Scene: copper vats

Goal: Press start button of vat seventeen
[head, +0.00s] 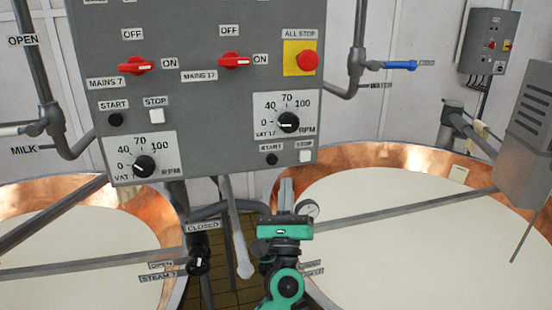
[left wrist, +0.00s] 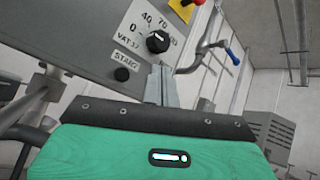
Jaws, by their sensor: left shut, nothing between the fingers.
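The grey control panel (head: 215,95) carries the vat 17 controls on its right side. The black start button (head: 272,159) of vat 17 sits near the panel's lower edge, under its START label; it also shows in the left wrist view (left wrist: 122,74). A white stop button (head: 305,156) is to its right, and the vat 17 speed dial (head: 288,122) is above. My left gripper (head: 286,184) is shut and empty. In the head view its tips appear just below and right of the start button; contact is not visible. My right gripper is not in view.
Vat 7's start button (head: 115,120) is at the panel's left. A red all-stop button (head: 307,60) is at upper right. The mains 17 switch (head: 235,62) lies horizontal.

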